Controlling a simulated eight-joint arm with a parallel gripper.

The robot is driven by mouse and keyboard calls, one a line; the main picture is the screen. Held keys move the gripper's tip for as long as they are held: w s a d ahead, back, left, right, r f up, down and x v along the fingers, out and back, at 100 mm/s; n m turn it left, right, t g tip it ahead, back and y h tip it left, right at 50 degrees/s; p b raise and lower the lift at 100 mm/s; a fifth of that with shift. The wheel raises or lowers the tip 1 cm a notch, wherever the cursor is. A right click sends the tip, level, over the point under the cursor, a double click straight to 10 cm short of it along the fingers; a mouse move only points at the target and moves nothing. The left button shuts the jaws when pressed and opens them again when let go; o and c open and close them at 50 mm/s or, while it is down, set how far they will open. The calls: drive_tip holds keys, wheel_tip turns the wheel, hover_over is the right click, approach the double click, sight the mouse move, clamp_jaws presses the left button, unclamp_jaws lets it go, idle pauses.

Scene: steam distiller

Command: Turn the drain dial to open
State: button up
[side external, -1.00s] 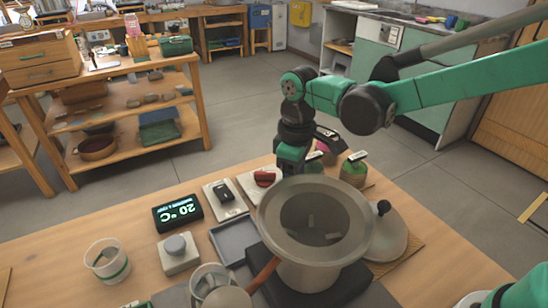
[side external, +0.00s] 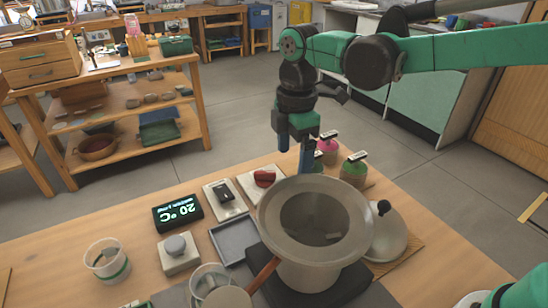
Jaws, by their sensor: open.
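A red-handled dial (side external: 264,178) sits on a pale square plate at the back of the wooden table, just left of the metal pot (side external: 280,225). A black switch (side external: 223,192) on another pale plate stands to its left, and a grey round knob (side external: 176,245) on a block is nearer the front. No readable label shows which is the drain dial. My gripper (side external: 296,158) is open and empty, with its fingers pointing down, above and to the right of the red dial, behind the pot. The fingers appear clear of everything.
A black display reading 20 °C (side external: 178,212) stands left of the switch. Two labelled jars, pink (side external: 326,150) and green (side external: 353,172), stand close to my gripper's right. A domed lid (side external: 386,235) lies right of the pot. A grey tray (side external: 231,240) and a clear cup (side external: 107,262) are left.

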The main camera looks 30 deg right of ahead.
wheel_tip(320, 180, down, 5)
drive_tip(key=n, duration=0.8)
drive_tip(key=shift+w+a+r+n, duration=0.1)
drive_tip(key=shift+w+r+n, duration=0.1)
drive_tip(key=shift+n, duration=0.1)
drive_tip(key=shift+s+f, duration=0.1)
drive_tip(key=shift+f, duration=3.05)
clamp_jaws()
